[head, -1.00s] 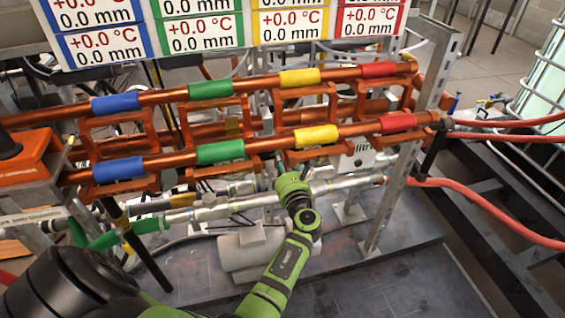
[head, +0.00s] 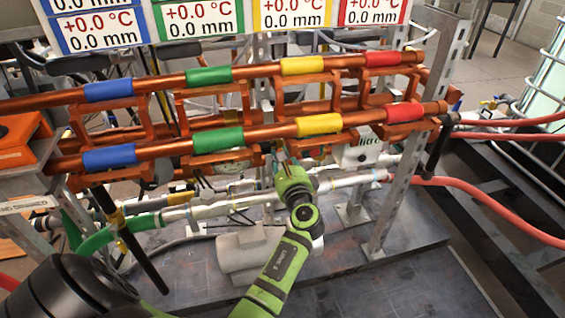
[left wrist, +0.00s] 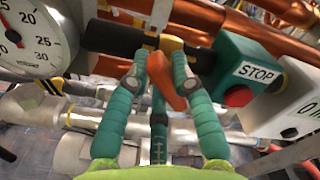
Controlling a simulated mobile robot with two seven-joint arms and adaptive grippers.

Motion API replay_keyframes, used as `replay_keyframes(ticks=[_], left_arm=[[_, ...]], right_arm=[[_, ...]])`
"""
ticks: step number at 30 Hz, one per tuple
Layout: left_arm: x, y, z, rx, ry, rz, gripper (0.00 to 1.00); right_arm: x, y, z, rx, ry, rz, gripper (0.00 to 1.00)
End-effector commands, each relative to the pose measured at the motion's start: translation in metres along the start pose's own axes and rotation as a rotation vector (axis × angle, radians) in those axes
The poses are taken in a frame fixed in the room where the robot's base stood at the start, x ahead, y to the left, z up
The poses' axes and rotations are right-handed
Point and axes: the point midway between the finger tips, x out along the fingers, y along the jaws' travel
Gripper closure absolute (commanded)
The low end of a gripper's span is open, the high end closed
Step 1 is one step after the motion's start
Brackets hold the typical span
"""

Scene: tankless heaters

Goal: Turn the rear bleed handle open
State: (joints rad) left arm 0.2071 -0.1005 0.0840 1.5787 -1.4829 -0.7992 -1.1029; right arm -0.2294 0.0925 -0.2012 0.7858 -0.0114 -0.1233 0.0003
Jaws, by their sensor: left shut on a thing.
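An orange-red lever handle (left wrist: 164,78), which I take to be the bleed handle, shows in the left wrist view below a dark valve pipe with a yellow collar (left wrist: 171,43). My left gripper (left wrist: 158,72) has its green fingers on either side of the handle and is shut on it. In the head view my left gripper (head: 284,163) reaches in under the lower copper pipe, and its fingertips and the handle are mostly hidden there. How far the handle is turned I cannot tell. My right gripper is not in view.
A green box with a red STOP button (left wrist: 238,96) sits close right of the fingers. A round gauge (left wrist: 30,38) is at the left. Copper pipes with coloured bands (head: 320,124) run above my arm. A metal post (head: 400,200) stands to the right.

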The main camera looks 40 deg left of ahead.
Motion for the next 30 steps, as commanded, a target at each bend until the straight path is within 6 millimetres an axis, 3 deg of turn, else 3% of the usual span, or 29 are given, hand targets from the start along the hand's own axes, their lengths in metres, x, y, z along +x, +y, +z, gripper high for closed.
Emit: replay_keyframes(ticks=[5,18,30], left_arm=[[0.001,0.003,-0.002,-0.173,-0.004,-0.004,1.0],[0.001,0.004,-0.003,-0.541,-0.004,-0.005,1.0],[0.001,0.002,-0.003,-0.698,-0.003,-0.006,1.0]], right_arm=[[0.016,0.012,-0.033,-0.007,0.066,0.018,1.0],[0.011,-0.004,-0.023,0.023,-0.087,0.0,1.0],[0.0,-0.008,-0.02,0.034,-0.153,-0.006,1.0]])
